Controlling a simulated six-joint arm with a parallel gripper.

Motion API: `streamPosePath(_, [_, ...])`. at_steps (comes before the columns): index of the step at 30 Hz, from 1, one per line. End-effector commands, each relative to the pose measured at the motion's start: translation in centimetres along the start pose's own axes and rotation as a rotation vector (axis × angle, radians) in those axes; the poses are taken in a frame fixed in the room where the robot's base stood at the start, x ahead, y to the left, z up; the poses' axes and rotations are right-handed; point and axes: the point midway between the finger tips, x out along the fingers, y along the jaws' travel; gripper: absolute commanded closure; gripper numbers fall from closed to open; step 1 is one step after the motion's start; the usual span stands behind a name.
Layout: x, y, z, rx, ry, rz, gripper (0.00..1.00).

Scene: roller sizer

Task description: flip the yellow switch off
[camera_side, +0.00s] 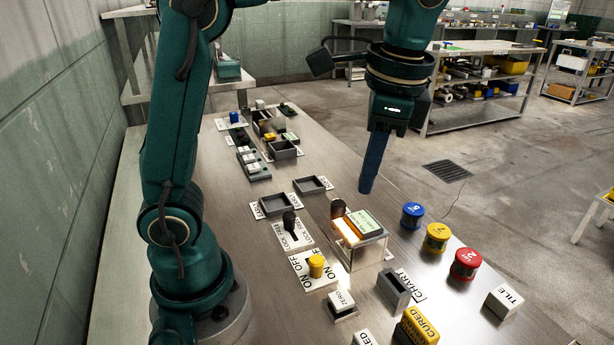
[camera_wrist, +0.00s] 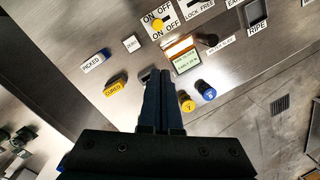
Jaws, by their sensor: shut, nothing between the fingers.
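The yellow switch (camera_side: 316,266) is a short round yellow knob on a white plate (camera_side: 306,283) marked ON and OFF, on the metal table in the side view. In the wrist view the yellow knob (camera_wrist: 158,24) shows near the top, on its plate (camera_wrist: 172,30). I cannot tell for certain which marking the knob is set to. My gripper (camera_side: 367,188) points down above the table, beyond the lit box and well apart from the switch. Its fingers (camera_wrist: 163,75) are together and empty in the wrist view.
A lit box with a green display (camera_side: 364,224) stands between my gripper and the switch. Blue (camera_side: 412,215), yellow (camera_side: 436,237) and red (camera_side: 466,264) cylinders stand to its right. A white ZERO button (camera_side: 342,303) and a grey CHART tray (camera_side: 393,290) are near the switch.

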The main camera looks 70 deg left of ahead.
Motion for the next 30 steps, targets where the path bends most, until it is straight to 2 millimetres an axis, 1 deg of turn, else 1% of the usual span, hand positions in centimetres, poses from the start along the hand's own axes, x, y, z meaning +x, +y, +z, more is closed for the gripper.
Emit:
streamPosePath(1, [0.6, -0.1, -0.8, 0.027, -0.033, 0.008, 1.00])
streamPosePath(6, [2.5, 0.1, -3.0, 0.100, -0.126, 0.026, 1.00])
streamPosePath(9, [3.9, 0.3, -4.2, 0.133, -0.172, 0.036, 1.00])
streamPosePath(14, [6.1, 0.9, -5.6, 0.168, -0.227, 0.047, 1.00])
streamPosePath(18, [7.5, 1.5, -5.9, 0.190, -0.266, 0.059, 1.00])
streamPosePath(21, [7.9, 1.8, -5.9, 0.198, -0.280, 0.064, 1.00])
streamPosePath(30, [7.9, 1.8, -5.9, 0.200, -0.280, 0.063, 1.00])
